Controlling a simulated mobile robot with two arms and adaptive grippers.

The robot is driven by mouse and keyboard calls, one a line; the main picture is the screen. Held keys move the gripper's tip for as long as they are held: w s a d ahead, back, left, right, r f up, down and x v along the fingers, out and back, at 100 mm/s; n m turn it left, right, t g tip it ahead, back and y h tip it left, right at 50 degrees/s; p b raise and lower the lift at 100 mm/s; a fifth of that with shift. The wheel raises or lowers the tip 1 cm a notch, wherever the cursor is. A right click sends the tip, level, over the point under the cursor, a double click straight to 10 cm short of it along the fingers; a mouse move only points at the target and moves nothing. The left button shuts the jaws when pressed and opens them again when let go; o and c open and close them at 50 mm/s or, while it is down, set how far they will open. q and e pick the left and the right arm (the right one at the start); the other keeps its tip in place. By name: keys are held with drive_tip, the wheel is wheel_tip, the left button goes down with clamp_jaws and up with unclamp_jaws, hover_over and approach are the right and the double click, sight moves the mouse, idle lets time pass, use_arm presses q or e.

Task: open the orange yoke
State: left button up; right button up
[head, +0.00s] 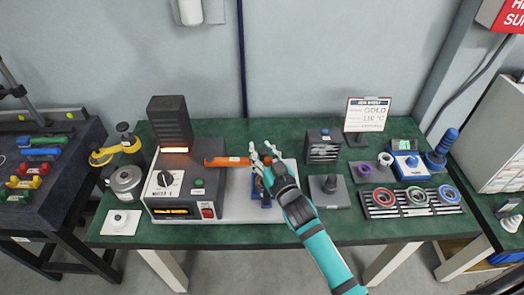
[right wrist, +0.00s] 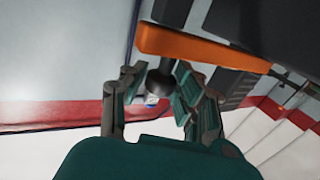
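The orange yoke (head: 228,161) is a flat orange bar that reaches right from the grey heater box (head: 187,180), over the bench. It also shows in the right wrist view as a thick orange bar (right wrist: 195,47) close to the fingers. My right gripper (head: 262,149) is at the yoke's right end, over a partly hidden blue fixture (head: 257,188). In the right wrist view its fingers (right wrist: 157,80) are spread apart, with a dark round knob (right wrist: 160,83) between them. I cannot tell whether a finger touches the knob. My left gripper is not in view.
A dark finned block (head: 170,122) stands behind the heater box, with an orange glow at its base. A yellow and black tool (head: 115,150) and a metal pot (head: 127,181) are at left. A ring tray (head: 410,202), a dark block (head: 323,147) and a sign (head: 367,114) are at right.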

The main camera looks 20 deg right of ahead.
clamp_jaws()
drive_tip(key=shift+w+f, duration=0.15)
drive_tip(key=shift+f, duration=0.05)
drive_tip(key=shift+w+d+n+y, duration=0.1)
drive_tip(key=shift+w+n+y, duration=0.25)
drive_tip(key=shift+n+y, duration=0.2)
